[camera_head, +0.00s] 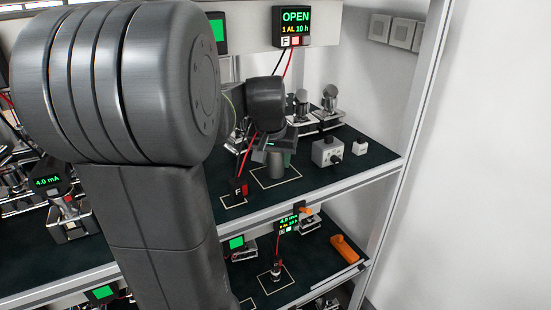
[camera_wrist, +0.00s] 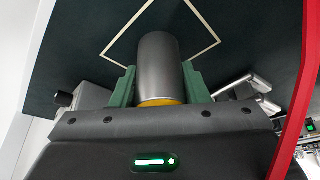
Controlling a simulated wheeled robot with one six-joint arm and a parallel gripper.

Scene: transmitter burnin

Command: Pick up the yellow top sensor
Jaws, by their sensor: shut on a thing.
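The yellow top sensor is a grey metal cylinder (camera_wrist: 159,68) with a yellow end (camera_wrist: 160,102) facing my gripper's palm in the wrist view. My gripper (camera_wrist: 160,84) has its two green fingers on either side of the cylinder, shut on it. In the head view, the grey cylinder (camera_head: 270,176) is upright below my gripper (camera_head: 274,155), over a pale outlined square on the upper dark shelf. Its yellow top is hidden there by my gripper. I cannot tell whether its base touches the shelf.
A grey box with a black knob (camera_head: 327,152) and a small white block (camera_head: 360,147) stand to the right. Metal fittings (camera_head: 329,97) are behind. A red-and-black plug (camera_head: 239,188) with a red cable is at left. A display (camera_head: 293,27) reading OPEN hangs above.

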